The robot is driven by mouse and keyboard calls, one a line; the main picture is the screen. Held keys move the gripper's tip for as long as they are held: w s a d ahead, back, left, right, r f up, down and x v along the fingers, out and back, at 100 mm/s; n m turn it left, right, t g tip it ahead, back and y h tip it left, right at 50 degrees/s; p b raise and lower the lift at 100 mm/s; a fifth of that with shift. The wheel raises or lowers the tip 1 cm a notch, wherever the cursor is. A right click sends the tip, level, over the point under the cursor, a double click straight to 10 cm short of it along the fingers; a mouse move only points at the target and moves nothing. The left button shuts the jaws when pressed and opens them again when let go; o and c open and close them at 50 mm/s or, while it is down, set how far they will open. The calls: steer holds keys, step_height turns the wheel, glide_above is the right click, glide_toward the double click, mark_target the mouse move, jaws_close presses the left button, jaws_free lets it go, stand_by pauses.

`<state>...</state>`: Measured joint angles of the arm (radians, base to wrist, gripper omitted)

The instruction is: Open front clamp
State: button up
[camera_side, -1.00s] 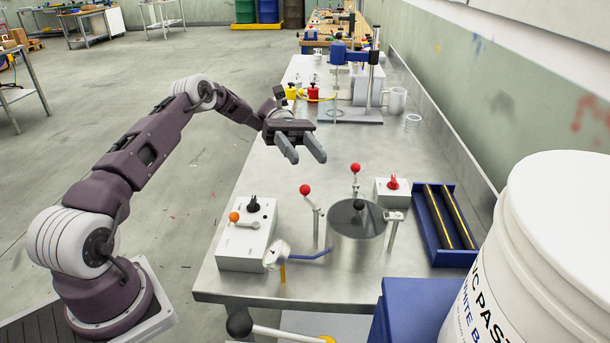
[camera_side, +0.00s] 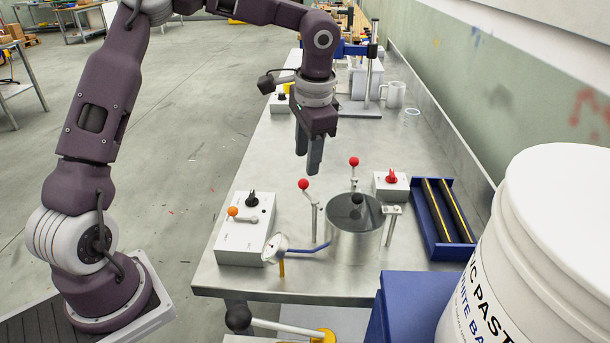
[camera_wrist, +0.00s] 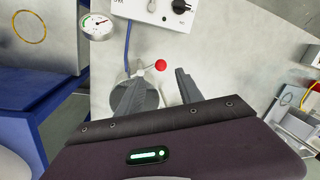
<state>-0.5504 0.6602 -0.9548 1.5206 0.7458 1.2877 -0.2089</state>
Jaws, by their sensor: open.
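A steel pot (camera_side: 355,243) with a dark round lid stands on the bench. Two clamp levers with red ball knobs stand by it: one at its left (camera_side: 304,185) and one behind it (camera_side: 354,162). A metal clamp bracket (camera_side: 392,211) is at its right. I cannot tell which is the front clamp. My gripper (camera_side: 307,170) is open and empty, pointing down above the bench, behind and above the left knob. In the wrist view the gripper (camera_wrist: 157,75) shows one red knob (camera_wrist: 160,65) beyond the fingertips, apart from them. The fingers partly hide the pot (camera_wrist: 150,98).
A white control box (camera_side: 246,236) with an orange knob stands left, and a gauge (camera_side: 275,247) with a blue hose is in front. A red-switch box (camera_side: 391,184) and blue tray (camera_side: 447,238) stand right. Bare bench lies left of my gripper.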

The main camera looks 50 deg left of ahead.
mark_target(305, 180)
steer(key=f, duration=0.2)
steer(key=a+f, duration=0.1)
steer(key=f, duration=0.3)
steer(key=shift+w+a+f, duration=0.15)
steer(key=shift+w+f, duration=0.2)
jaws_close()
